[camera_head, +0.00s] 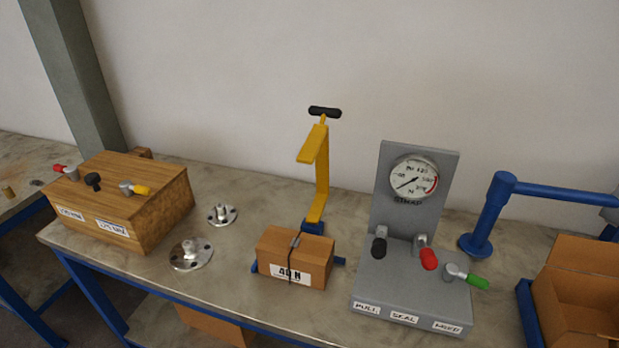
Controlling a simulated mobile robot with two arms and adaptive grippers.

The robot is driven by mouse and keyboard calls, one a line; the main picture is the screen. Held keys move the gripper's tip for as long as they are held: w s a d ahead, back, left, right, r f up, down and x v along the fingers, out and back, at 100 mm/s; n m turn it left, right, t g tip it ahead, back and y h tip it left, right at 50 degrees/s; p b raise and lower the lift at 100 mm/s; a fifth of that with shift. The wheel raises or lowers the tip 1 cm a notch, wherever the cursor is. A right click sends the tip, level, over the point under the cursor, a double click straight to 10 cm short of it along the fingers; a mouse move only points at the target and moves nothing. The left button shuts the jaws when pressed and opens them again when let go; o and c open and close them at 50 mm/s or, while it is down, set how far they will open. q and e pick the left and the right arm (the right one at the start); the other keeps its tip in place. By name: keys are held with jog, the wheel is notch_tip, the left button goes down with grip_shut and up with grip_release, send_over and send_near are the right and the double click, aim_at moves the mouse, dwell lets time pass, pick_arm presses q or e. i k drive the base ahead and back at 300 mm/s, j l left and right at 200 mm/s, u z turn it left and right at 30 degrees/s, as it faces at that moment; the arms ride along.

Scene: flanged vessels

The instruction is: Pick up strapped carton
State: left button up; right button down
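The strapped carton (296,257) is a small brown box in the middle of the workbench. A dark strap runs over its top and down its front, with a small grey piece on top. A white label on its front seems to read "40 N". It rests upright on a low blue support (338,262), in front of a yellow clamp-like stand (318,172). Neither of my grippers shows in the head view.
A grey gauge panel (395,283) with several knobs stands right of the carton. A wooden box (125,200) stands left. Two metal flanges (190,254) lie between. A blue post (488,216) and an open carton (578,290) are far right. The bench front is mostly clear.

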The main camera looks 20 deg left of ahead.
aim_at(304, 259)
jog(key=j+z, duration=0.2)
jog(key=j, duration=0.3)
jog(key=j+z, duration=0.2)
jog(key=j, duration=0.25)
jog(key=k+j+z, duration=0.2)
jog(key=j, duration=0.25)
jog(key=i, duration=0.05)
